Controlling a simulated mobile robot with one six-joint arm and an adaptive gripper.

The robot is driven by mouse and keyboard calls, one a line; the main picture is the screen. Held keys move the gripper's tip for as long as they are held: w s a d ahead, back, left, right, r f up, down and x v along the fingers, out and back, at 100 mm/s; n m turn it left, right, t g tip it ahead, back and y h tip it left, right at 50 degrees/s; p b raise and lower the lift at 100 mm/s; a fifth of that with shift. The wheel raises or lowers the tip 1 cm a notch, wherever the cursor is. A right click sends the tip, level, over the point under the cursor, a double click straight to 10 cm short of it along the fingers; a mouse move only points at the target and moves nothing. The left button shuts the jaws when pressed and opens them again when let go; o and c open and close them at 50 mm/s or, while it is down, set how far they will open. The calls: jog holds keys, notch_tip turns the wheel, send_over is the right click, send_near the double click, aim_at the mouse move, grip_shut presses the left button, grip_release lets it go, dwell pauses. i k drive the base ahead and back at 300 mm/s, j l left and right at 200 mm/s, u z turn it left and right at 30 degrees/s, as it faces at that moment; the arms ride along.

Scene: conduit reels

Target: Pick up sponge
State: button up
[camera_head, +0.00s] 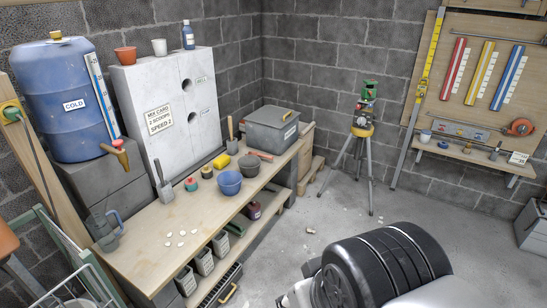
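A yellow block that looks like the sponge (221,160) lies on the wooden workbench (150,258), toward the back near the white panel. A small round dark and yellow item (206,172) sits just in front of it to the left. A blue bowl (229,183) and a dark grey pot (249,165) stand to its right and nearer. The sponge is uncovered and nothing touches it that I can make out. My gripper does not show; only large black and grey parts that look like my arm fill the lower right.
A grey lidded box (271,130) stands at the bench's far end. A trowel (164,182) and a teal-and-red item (191,184) stand left of the bowl. A blue barrel (66,100) is at left. A tripod (358,150) stands on open floor beyond the bench.

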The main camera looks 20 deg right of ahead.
aim_at(219, 163)
jog(key=u, duration=2.45)
jog(key=z, duration=2.45)
jog(key=i+l+u, duration=0.2)
jog(key=i+l, duration=0.3)
jog(key=i, duration=0.3)
jog(key=i+l+u, duration=0.2)
jog(key=i+l, duration=0.45)
jog(key=i+l+u, duration=0.15)
jog(key=i+l, duration=0.6)
jog(key=i+l+u, duration=0.2)
jog(key=i+l, duration=0.5)
jog(key=l, duration=0.15)
